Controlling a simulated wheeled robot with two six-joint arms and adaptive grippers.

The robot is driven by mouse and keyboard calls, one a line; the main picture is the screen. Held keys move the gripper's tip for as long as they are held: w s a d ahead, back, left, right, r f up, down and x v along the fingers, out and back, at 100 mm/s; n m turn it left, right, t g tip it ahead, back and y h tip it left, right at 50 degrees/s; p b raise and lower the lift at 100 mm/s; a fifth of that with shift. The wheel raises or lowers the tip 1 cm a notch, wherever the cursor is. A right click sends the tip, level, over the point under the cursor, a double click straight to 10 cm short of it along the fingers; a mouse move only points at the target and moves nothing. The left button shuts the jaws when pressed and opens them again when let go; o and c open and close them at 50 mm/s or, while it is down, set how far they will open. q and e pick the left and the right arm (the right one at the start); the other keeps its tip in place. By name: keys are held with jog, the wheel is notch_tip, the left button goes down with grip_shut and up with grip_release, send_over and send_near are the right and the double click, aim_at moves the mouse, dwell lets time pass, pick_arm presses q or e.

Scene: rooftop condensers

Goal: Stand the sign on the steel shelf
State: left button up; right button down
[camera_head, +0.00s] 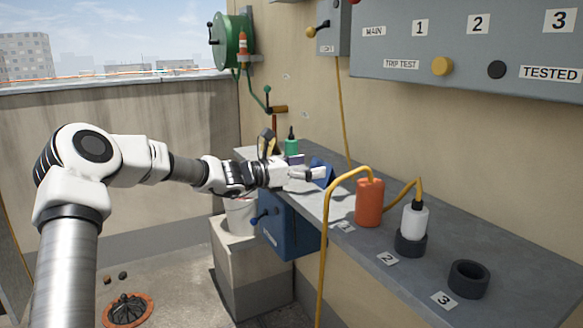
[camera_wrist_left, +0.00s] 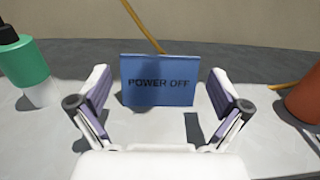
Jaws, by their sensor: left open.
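The blue sign (camera_wrist_left: 160,95) reads "POWER OFF" and stands upright, facing the left wrist camera. In the head view the sign (camera_head: 321,175) is over the steel shelf (camera_head: 512,268), partly hidden by my left gripper (camera_head: 308,168). In the left wrist view the sign shows between the two spread fingers of my left gripper (camera_wrist_left: 160,78), apart from both. Its lower edge appears on or just above the shelf surface; I cannot tell which. My right gripper is out of view.
A green bottle (camera_wrist_left: 22,62) stands left of the sign. An orange bottle (camera_head: 369,204) with a yellow hose, a white bottle (camera_head: 414,222) in a black ring and an empty black ring (camera_head: 469,279) stand to the right. A blue box (camera_head: 290,235) hangs under the shelf.

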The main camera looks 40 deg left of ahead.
pick_arm(q)
jog(key=p+v, duration=0.3)
jog(key=v, duration=0.5)
